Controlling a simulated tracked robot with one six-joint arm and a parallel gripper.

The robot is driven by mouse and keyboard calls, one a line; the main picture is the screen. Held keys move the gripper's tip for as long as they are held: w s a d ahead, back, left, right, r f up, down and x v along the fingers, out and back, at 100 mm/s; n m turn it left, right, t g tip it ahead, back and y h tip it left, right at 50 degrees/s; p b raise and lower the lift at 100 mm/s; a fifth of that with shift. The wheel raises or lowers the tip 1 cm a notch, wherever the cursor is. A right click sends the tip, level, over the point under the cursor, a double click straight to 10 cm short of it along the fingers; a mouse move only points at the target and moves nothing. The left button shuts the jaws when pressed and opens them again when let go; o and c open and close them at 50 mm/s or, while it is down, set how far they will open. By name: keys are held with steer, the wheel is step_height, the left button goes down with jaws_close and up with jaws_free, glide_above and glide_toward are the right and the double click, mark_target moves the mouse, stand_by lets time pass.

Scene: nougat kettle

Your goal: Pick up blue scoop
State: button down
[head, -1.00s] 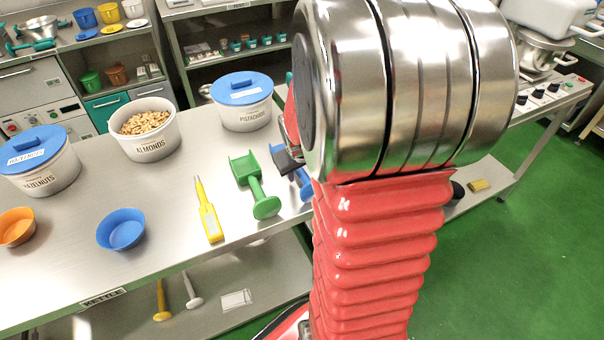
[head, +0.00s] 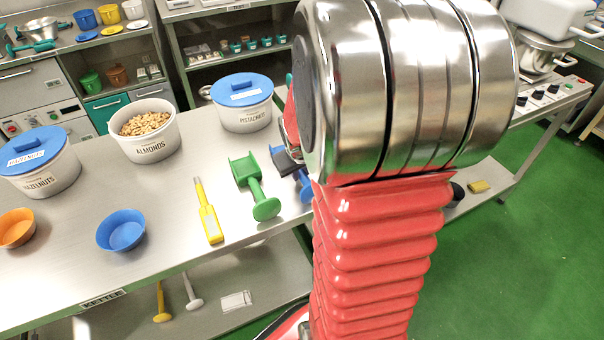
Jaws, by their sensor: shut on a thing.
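The blue scoop (head: 304,188) is at the right part of the steel table, just right of the green scoop, mostly hidden behind my arm. My gripper (head: 288,161) shows only as a dark fingertip at the blue scoop, left of my metal wrist. It is shut on the blue scoop. The rest of the jaws is hidden. I cannot tell whether the scoop is clear of the table. The green scoop (head: 255,187) lies close on the left.
A yellow tool (head: 208,212), a blue bowl (head: 121,230) and an orange bowl (head: 15,228) are farther left. Tubs of pistachios (head: 244,114), almonds (head: 146,143) and hazelnuts (head: 40,175) stand behind. Bare tabletop lies between the bowls and the tubs.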

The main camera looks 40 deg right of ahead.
steer(key=shift+r, duration=0.1)
step_height(320, 180, up, 10)
stand_by(0.5)
stand_by(0.4)
step_height(320, 180, up, 5)
steer(key=shift+f, duration=0.1)
stand_by(0.6)
stand_by(0.5)
